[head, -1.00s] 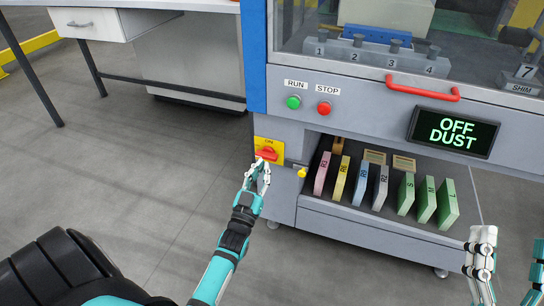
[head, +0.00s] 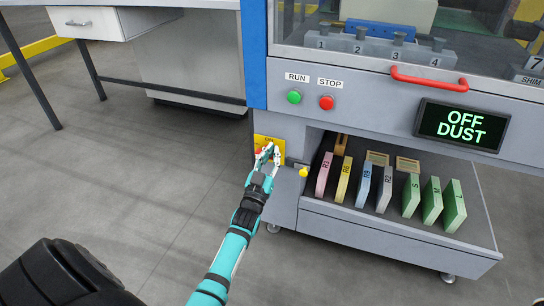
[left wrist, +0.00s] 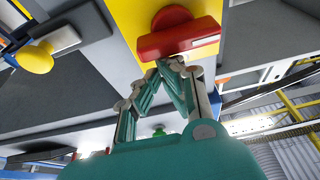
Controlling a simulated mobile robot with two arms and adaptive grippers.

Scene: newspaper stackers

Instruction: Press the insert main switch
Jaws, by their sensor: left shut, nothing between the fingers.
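The main switch is a red handle (left wrist: 180,37) on a yellow plate (left wrist: 133,25), which also shows in the head view (head: 262,142) on the machine's lower left front. My left gripper (head: 268,148) is in front of the plate and covers much of it. In the left wrist view my left gripper's fingertips (left wrist: 172,64) are together and empty, right at the edge of the red handle. I cannot tell whether they touch it. The plate's lettering is mostly hidden. My right gripper is not in view now.
A green RUN button (head: 294,97) and a red STOP button (head: 326,102) sit above. A display (head: 460,126) reads "OFF DUST". A yellow knob (head: 303,172) is right of the plate. A drawer (head: 400,236) holds several coloured blocks. The floor at left is clear.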

